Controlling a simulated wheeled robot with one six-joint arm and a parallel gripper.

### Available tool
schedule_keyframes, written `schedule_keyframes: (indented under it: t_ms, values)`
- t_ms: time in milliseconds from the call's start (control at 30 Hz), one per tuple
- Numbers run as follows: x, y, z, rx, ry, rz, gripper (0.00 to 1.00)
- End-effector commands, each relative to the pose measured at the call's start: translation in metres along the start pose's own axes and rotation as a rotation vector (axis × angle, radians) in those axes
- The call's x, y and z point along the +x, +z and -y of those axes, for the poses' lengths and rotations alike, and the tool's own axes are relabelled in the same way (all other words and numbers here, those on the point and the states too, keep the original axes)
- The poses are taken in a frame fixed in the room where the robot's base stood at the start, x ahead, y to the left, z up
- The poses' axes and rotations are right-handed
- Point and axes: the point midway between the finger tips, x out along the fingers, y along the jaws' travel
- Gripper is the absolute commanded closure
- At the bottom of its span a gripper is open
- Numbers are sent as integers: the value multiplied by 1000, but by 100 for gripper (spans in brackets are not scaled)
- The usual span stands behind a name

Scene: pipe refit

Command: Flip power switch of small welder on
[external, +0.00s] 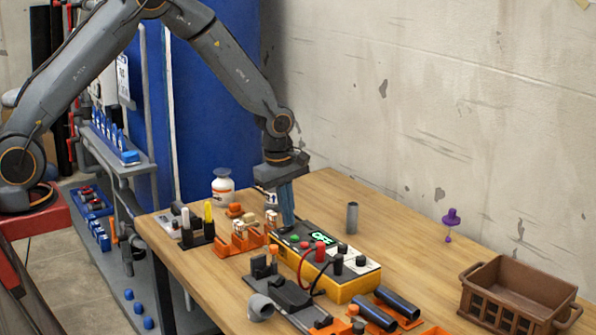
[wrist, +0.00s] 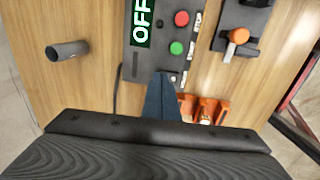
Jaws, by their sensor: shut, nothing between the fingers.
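The small welder (external: 343,285) is a yellow box with a dark top on the wooden table. Its green display (wrist: 141,22) reads OFF in the wrist view. A red button (wrist: 182,18) and a green button (wrist: 176,48) sit beside the display. My gripper (external: 289,222) points down at the welder's far-left end, with its blue fingers shut and empty. In the wrist view the fingertips (wrist: 162,78) are at the panel edge near a small dark switch-like part, just below the display. The fingers hide part of the panel, and I cannot tell whether they touch it.
A grey tube (external: 352,218) stands behind the welder. Orange holders (external: 240,240) and a white bottle (external: 223,187) are to its left. Black pipes (external: 398,304) lie in front, and a brown crate (external: 515,292) is at the right. The table behind the welder is mostly clear.

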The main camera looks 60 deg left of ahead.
Motion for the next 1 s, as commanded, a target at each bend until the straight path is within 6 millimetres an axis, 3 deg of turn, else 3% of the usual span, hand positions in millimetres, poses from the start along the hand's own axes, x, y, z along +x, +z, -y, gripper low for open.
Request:
schedule_keyframes:
  t_ms: [1000]
  values:
    - [8,0,6,0,-6,-1,100]
